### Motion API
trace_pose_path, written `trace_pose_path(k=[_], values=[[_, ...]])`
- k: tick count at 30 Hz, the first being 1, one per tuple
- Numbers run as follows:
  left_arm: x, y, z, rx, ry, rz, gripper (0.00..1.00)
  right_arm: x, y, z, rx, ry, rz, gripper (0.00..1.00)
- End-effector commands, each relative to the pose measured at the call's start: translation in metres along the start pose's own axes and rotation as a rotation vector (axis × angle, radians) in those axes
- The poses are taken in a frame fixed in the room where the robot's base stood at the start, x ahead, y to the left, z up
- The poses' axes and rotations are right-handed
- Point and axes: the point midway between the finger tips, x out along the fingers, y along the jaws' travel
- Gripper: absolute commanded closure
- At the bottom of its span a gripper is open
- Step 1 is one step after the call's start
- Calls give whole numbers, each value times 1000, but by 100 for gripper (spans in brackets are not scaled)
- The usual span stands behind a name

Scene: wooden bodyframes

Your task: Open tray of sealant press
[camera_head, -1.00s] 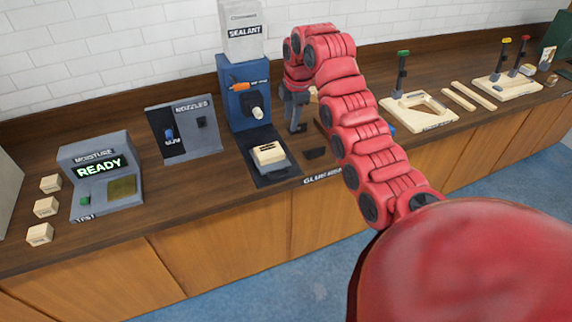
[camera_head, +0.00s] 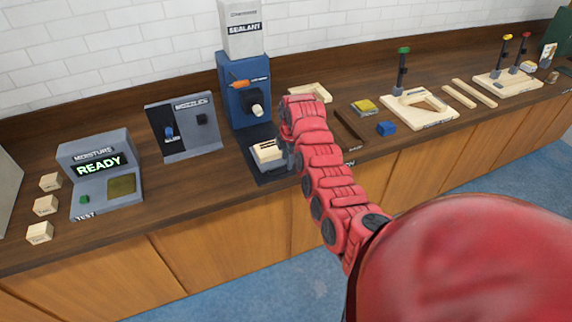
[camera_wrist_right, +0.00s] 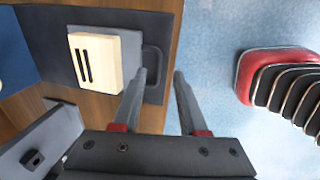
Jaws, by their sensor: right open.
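The sealant press (camera_head: 243,90) is a blue machine with a grey SEALANT container on top, an orange part and a nozzle on its front. A grey tray (camera_wrist_right: 132,42) with a dark loop handle (camera_wrist_right: 153,62) sits at its base. A pale wooden block (camera_wrist_right: 96,62) with two dark slots lies on the tray; it also shows in the head view (camera_head: 268,151). My right gripper (camera_wrist_right: 161,73) is open and empty. Its left finger appears over or beside the handle; the other is over the floor side. Contact cannot be told. My left gripper is not in view.
Left of the press stand the nozzle holder (camera_head: 184,128) and the moisture tester (camera_head: 100,175) reading READY, with small wooden blocks (camera_head: 45,206) beside it.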

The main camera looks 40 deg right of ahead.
Motion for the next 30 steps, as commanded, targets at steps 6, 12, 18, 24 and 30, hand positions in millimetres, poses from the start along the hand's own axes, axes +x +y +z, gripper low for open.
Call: trace_pose_path(k=[6,12,18,24,30], values=[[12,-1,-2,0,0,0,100,26,0,-1,-1,0,-4,58],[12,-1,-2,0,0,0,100,46,0,-1,-6,-1,-6,58],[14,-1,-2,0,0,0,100,54,1,-1,-3,0,-2,58],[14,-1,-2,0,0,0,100,57,0,0,0,1,-1,58],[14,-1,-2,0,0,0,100,57,0,0,0,1,0,63]])
